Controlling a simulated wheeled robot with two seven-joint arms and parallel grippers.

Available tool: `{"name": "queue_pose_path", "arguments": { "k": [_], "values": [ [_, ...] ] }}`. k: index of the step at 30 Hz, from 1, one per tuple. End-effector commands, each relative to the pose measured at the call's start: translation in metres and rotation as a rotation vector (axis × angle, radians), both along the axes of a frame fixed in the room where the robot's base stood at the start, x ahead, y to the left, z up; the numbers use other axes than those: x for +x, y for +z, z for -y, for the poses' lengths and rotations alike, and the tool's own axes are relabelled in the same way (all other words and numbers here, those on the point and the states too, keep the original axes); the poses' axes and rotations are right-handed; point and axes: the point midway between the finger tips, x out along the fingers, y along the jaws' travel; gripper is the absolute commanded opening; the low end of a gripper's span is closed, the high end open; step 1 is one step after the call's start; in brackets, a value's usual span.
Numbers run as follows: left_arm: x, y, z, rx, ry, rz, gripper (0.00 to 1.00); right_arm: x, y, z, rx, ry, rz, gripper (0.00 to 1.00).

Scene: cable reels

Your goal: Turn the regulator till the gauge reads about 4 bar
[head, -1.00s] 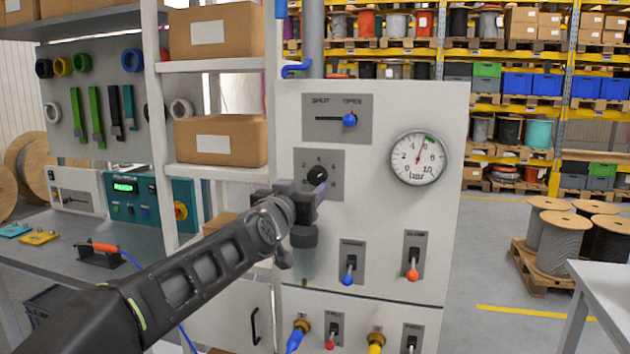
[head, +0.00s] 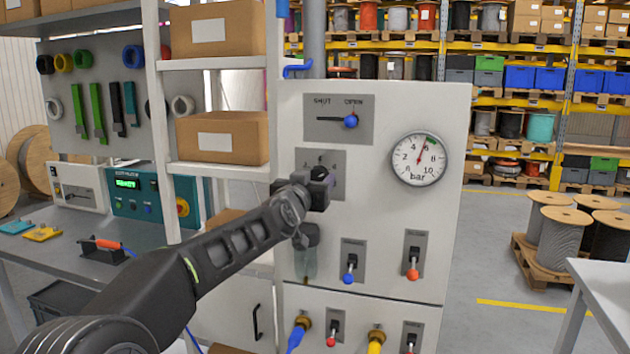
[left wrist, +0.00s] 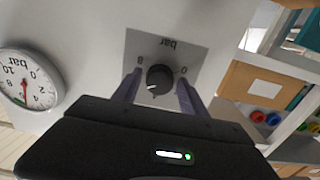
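The regulator is a round black knob (left wrist: 160,79) with a white mark, on a grey scale plate (head: 335,160) on the white panel. In the left wrist view my left gripper (left wrist: 158,88) is open, one finger on each side of the knob, with a small gap showing on both sides. In the head view the gripper (head: 318,184) is in front of the plate and hides most of the knob. The round gauge (head: 419,160) has its red needle between 4 and 6, nearer 6, beside a green mark. My right gripper is not in view.
Above the plate is a blue-knobbed SHUT/OPEN slider (head: 350,121). Below are a blue-tipped lever (head: 348,278) and an orange-tipped lever (head: 412,274). A shelf with cardboard boxes (head: 222,137) stands left of the panel.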

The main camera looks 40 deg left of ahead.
Motion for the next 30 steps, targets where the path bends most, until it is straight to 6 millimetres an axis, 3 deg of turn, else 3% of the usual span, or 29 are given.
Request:
{"name": "queue_pose_path", "arguments": {
  "k": [18,30],
  "values": [
    [-0.0001,0.0001,0.0003,0.0,0.0,0.0,0.0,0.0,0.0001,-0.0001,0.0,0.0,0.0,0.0],
    [0.0001,-0.0003,0.0008,-0.043,-0.001,0.015,0.0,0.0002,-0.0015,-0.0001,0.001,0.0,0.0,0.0]
  ]
}}
